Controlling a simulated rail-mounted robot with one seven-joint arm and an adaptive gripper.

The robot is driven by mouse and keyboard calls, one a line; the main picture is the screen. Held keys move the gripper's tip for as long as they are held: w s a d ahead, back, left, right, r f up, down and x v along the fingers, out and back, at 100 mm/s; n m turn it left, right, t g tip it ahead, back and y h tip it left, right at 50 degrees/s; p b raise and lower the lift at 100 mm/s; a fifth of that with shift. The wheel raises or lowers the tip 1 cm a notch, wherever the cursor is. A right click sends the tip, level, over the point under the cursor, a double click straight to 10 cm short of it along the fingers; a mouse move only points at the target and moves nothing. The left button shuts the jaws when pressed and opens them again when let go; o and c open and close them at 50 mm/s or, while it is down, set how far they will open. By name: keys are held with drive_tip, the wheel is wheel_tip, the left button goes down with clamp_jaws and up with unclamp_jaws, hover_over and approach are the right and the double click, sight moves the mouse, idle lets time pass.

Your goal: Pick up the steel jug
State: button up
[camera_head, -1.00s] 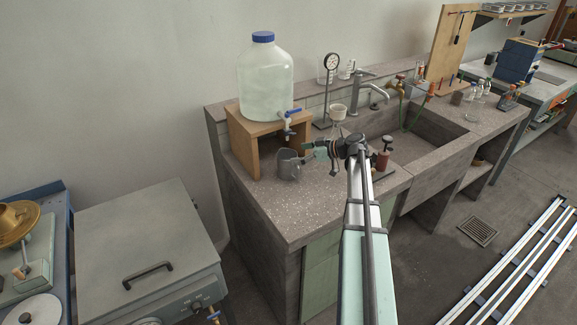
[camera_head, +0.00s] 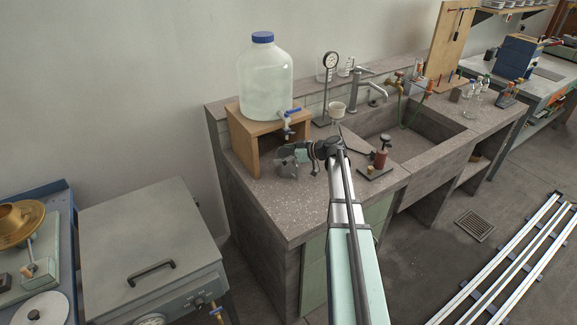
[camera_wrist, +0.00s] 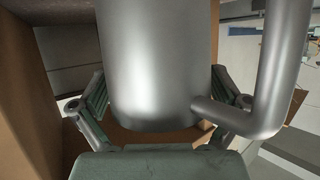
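The steel jug (camera_head: 285,168) stands upright on the concrete bench, in front of the small wooden stand. In the head view my gripper (camera_head: 292,158) is at the jug and covers part of it. In the wrist view the jug's smooth grey body (camera_wrist: 158,65) fills the middle, and its handle (camera_wrist: 272,95) is on the right. My gripper (camera_wrist: 158,110) is spread wide, with one finger on each side of the body. The jug hides the fingertips, so I cannot see whether they touch it.
The wooden stand (camera_head: 243,148) close behind the jug carries a large blue-capped bottle (camera_head: 265,85) with a tap. The bench top in front (camera_head: 275,208) is clear.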

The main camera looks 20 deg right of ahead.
drive_tip(key=c, duration=1.3)
drive_tip(key=shift+c, duration=1)
drive_tip(key=shift+r, duration=0.2)
